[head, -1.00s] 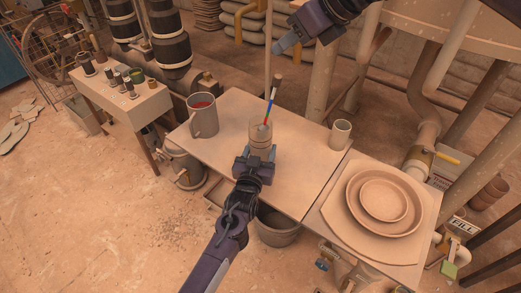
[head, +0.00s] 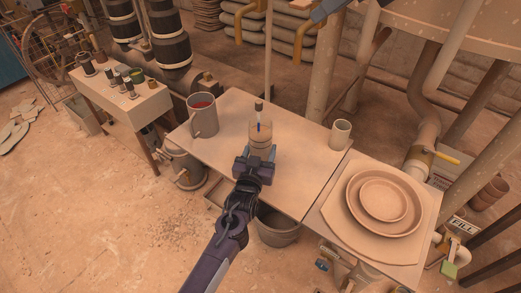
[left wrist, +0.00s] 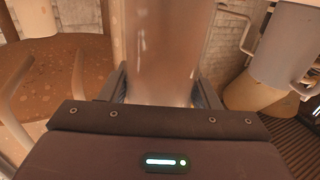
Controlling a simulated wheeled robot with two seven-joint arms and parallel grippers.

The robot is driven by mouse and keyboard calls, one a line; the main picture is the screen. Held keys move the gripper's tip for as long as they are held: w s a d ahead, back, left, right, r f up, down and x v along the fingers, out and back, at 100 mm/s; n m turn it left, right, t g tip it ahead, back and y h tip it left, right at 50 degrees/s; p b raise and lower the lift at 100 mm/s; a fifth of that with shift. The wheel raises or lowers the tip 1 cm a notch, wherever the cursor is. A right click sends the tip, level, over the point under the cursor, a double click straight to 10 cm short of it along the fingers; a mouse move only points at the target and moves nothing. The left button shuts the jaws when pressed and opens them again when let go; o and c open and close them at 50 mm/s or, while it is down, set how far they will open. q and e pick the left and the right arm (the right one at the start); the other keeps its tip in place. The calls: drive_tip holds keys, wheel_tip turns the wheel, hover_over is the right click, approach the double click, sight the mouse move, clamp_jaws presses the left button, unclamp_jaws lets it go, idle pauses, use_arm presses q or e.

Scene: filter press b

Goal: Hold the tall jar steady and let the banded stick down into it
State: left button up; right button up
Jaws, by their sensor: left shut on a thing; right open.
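The tall jar (head: 261,130), clear and see-through, stands upright on the table; it also fills the middle of the left wrist view (left wrist: 163,50). My left gripper (head: 258,158) is shut around its lower part from the near side. The banded stick (head: 259,107) is inside the jar, close to upright. Its dark top stands above the rim and a blue part shows through the wall; its lower end is hard to make out. My right gripper (head: 327,10) shows only in part at the top edge, away from the stick and empty.
A grey jug (head: 207,124) with red contents stands left of the jar, and a small pale cup (head: 340,135) stands to the right. Stacked round dishes (head: 384,198) lie on a board at the right. The tabletop (head: 300,180) between jar and cup is clear.

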drive_tip(key=shift+s+d+r, duration=0.25)
drive_tip(key=shift+d+r, duration=0.1)
use_arm(q)
drive_tip(key=o, duration=1.6)
drive_tip(key=shift+o, duration=0.2)
drive_tip(key=shift+s, duration=0.1)
